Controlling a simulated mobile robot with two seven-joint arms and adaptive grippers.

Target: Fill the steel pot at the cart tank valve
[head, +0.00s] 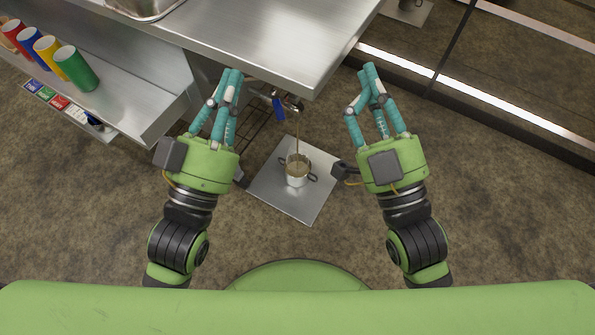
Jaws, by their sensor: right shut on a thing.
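The steel pot (297,173) stands upright on a pale square plate (262,182) low down between my arms. Its two dark side handles show, and there is pale brown liquid inside. The valve (292,103) with its blue lever (279,108) sits below the counter edge, above the pot. A thin brownish stream (297,135) runs from it down into the pot. My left gripper (230,78) is left of the valve by the counter edge; its grip is unclear. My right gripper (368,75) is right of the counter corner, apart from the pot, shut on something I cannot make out.
The steel counter (270,40) overhangs at the top, with a basin (145,6) in it. A shelf (135,100) at left holds several coloured cylinders (75,67). A dark rack (252,130) is beside the plate. The brown floor is clear at right.

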